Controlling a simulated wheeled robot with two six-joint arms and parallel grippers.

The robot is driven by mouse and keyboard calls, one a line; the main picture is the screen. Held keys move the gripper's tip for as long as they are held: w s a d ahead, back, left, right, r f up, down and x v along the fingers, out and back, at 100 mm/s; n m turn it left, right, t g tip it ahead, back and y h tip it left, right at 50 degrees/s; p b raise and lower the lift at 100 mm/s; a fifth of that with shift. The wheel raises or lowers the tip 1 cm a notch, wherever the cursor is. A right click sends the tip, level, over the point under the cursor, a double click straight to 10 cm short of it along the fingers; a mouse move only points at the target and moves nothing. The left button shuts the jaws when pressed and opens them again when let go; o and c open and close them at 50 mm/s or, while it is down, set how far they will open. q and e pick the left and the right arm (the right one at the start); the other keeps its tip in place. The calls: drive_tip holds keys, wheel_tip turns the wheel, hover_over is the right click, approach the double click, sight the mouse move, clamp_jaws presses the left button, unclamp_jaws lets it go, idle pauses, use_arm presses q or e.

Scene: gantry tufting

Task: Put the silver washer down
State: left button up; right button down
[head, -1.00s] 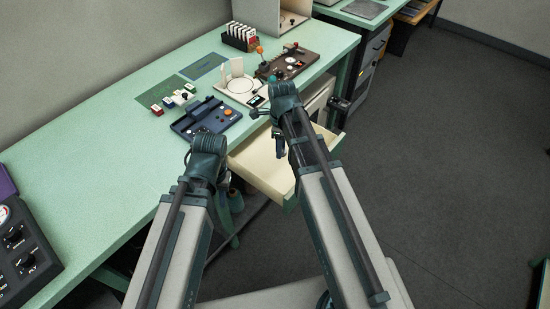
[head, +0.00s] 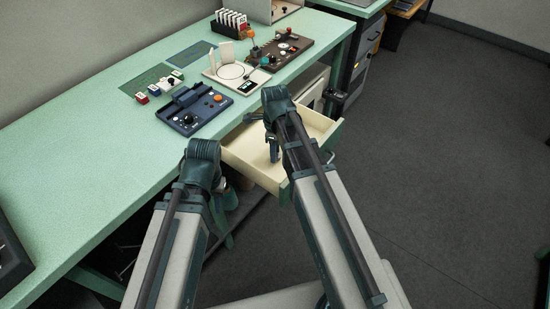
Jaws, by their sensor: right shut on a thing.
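I cannot make out the silver washer; it is too small or hidden. My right gripper (head: 274,150) points down over the open cream drawer (head: 247,153) under the table's front edge. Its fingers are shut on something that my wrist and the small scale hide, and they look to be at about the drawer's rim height. My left gripper (head: 229,199) hangs in front of the table, left of the drawer and lower in the picture. Its fingers are mostly behind my own wrist, so its jaws cannot be judged.
The green table (head: 75,165) holds a blue control box (head: 193,110), a white plate with a ring (head: 235,74), a brown panel (head: 287,50) and a rack of cards (head: 231,23). Small colored blocks (head: 154,91) stand on a green mat.

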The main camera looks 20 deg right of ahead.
drive_tip(key=shift+f, duration=0.65)
use_arm(q)
drive_tip(key=shift+f, duration=0.55)
use_arm(e)
drive_tip(key=shift+r, duration=0.1)
use_arm(q)
drive_tip(key=shift+f, duration=0.1)
use_arm(e)
drive_tip(key=c, duration=1)
unclamp_jaws()
drive_tip(key=shift+f+b, duration=0.2)
drive_tip(key=shift+b, duration=0.1)
drive_tip(key=o, duration=0.5)
drive_tip(key=shift+r, duration=0.1)
drive_tip(key=shift+r, duration=0.15)
